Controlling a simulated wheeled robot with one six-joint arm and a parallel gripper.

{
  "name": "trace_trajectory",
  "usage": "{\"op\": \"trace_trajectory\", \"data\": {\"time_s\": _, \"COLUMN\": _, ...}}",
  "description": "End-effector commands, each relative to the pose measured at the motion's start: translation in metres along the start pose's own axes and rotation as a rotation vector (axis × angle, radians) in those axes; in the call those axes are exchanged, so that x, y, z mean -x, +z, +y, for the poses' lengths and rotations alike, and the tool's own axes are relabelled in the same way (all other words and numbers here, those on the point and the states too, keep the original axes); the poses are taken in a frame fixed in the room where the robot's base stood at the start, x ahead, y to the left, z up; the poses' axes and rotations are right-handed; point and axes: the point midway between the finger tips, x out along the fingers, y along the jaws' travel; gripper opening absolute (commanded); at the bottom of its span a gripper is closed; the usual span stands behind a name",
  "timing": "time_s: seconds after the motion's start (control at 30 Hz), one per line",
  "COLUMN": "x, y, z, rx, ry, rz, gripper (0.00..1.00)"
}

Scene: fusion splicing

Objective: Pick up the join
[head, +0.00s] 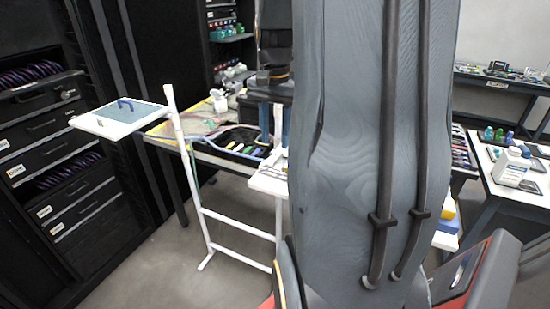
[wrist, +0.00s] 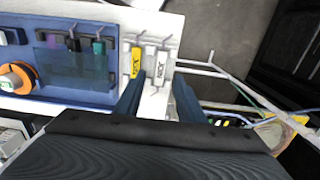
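I cannot tell for certain which thing is the join. In the wrist view, a white labelled piece (wrist: 161,68) and a yellow labelled piece (wrist: 136,62) lie side by side on a white surface (wrist: 158,25). My gripper (wrist: 157,92) is open, its two dark blue fingers apart and pointing toward these pieces. The white piece lies ahead of the gap, and the yellow one lies ahead of the left finger. Nothing shows clearly held between the fingers. In the head view, my arm hides most of the work area, and only blue finger parts show beside it.
A blue tray (wrist: 75,95) with an orange-rimmed reel (wrist: 18,77) lies left in the wrist view. In the head view, a white-tube stand (head: 190,185) carries a pale panel (head: 105,127). Black racks (head: 40,120) stand left; a white table (head: 500,180) stands right. Grey floor is open in front.

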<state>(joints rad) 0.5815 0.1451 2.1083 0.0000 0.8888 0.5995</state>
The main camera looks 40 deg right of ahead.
Motion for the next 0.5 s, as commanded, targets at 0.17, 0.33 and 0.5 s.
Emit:
{"op": "trace_trajectory", "data": {"time_s": 0.17, "x": -0.020, "y": 0.003, "z": 0.001, "rx": 0.002, "ry": 0.003, "rz": -0.005, "gripper": 0.36}}
{"op": "trace_trajectory", "data": {"time_s": 0.33, "x": -0.041, "y": 0.003, "z": 0.001, "rx": 0.002, "ry": 0.002, "rz": -0.002, "gripper": 0.36}}
{"op": "trace_trajectory", "data": {"time_s": 0.5, "x": -0.051, "y": 0.003, "z": 0.000, "rx": 0.002, "ry": 0.000, "rz": 0.000, "gripper": 0.36}}
